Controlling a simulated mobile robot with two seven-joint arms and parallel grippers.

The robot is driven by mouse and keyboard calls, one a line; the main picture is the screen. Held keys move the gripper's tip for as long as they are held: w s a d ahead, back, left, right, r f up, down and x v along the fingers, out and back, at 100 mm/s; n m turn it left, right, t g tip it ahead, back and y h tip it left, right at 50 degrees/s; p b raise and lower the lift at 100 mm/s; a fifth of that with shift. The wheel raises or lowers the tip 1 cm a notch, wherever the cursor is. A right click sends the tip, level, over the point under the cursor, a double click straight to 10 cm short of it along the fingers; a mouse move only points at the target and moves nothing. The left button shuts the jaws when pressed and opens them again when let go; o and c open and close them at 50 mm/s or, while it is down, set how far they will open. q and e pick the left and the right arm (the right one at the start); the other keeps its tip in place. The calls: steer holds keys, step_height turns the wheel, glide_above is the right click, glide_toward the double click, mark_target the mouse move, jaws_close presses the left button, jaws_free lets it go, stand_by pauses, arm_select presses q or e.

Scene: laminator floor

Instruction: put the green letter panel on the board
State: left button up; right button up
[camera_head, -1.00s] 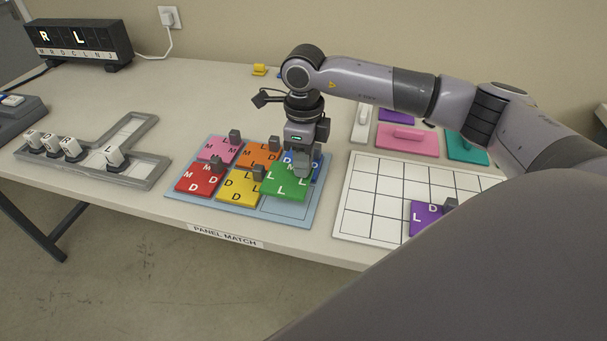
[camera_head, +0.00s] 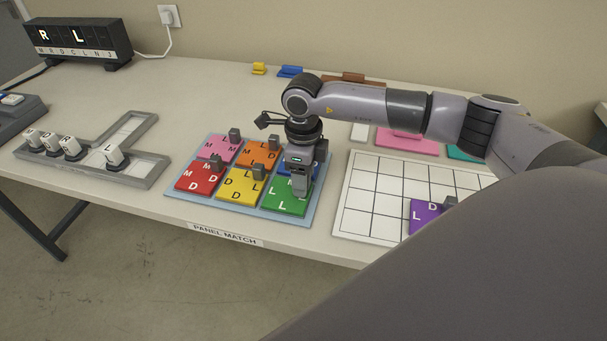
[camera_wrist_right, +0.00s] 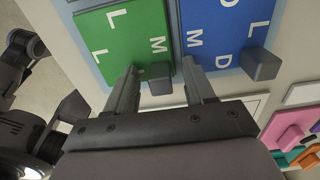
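The green letter panel (camera_head: 281,204) lies flat in the front right cell of the light blue board (camera_head: 250,212), in front of the blue panel (camera_head: 284,167). My right gripper (camera_head: 301,192) is directly over the green panel and hides part of it. In the right wrist view the fingers are apart on either side of the green panel's grey knob (camera_wrist_right: 159,78), with gaps showing. The blue panel (camera_wrist_right: 225,35) also shows there, beside the green one. My left gripper is not in view.
Pink (camera_head: 216,148), orange (camera_head: 258,153), red (camera_head: 199,178) and yellow (camera_head: 240,187) panels lie on the light blue board. A white grid (camera_head: 365,215) to the right bears a purple panel (camera_head: 424,216). A grey tray (camera_head: 148,172) with letter blocks is at left.

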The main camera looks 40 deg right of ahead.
steer(key=shift+r, duration=0.2)
step_height(320, 180, up, 12)
steer(key=shift+b, duration=0.35)
stand_by(0.6)
